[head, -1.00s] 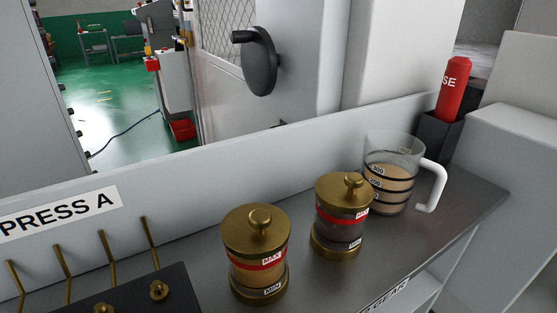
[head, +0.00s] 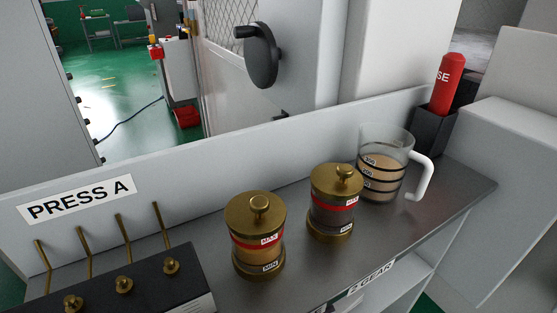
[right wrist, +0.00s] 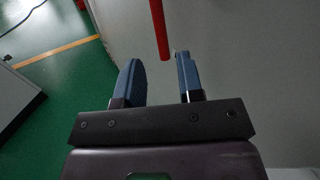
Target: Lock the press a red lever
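The PRESS A label (head: 78,199) is on the pale back wall of the shelf in the head view. A red rod (right wrist: 158,25), which may be the red lever, enters from the top of the right wrist view; its upper end is out of frame. My right gripper (right wrist: 159,62) is open, its blue fingers apart. The rod's lower end lies between the fingertip lines in the picture; I cannot tell the depth gap. No red lever shows on the press in the head view. My left gripper is in neither view.
A black block with brass knobs (head: 124,284) stands below several thin brass rods (head: 122,236). Two brass-lidded jars (head: 257,235) (head: 334,205), a measuring jug (head: 381,178) and a red cylinder (head: 448,82) in a black holder stand along the shelf (head: 385,222).

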